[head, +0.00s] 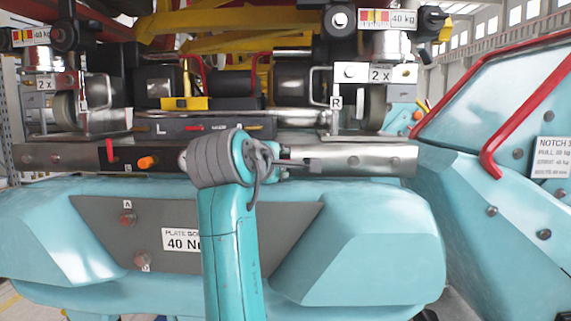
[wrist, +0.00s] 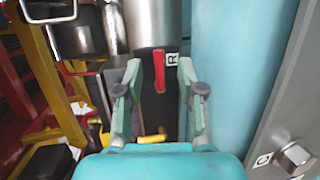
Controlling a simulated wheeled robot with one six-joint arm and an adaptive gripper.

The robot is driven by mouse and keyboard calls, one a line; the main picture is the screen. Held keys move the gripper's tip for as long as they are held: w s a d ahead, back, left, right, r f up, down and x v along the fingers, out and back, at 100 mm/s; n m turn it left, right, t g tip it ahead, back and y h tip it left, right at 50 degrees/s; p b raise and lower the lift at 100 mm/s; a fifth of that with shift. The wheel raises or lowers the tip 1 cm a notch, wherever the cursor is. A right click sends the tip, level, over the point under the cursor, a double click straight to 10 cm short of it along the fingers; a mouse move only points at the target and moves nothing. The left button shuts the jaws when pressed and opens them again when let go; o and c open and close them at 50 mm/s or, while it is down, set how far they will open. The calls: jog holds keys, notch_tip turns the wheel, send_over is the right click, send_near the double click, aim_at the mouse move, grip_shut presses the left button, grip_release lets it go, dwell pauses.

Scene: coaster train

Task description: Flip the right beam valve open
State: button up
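The right beam valve shows in the wrist view as a red lever (wrist: 159,72) on a dark block of the beam, beside a white label marked R (wrist: 171,59). The lever lies lengthwise along the beam. My gripper (wrist: 158,78) is open, with one finger on each side of the lever in the picture. I cannot tell whether either finger touches it. An orange-yellow knob (wrist: 151,139) shows lower down, between the fingers. In the head view my gripper (head: 300,165) is at the metal beam (head: 365,160), and my arm hides the right valve.
A similar dark block with a red lever (head: 109,150) and orange knob (head: 147,162) is on the beam's left half. Teal bodywork (head: 370,265) lies below the beam. A red rail (head: 515,100) and teal panel stand at right. Brackets and rollers crowd the space above.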

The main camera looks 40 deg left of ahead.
jog(key=v, duration=0.7)
jog(key=shift+s, duration=0.2)
jog(key=shift+d, duration=0.1)
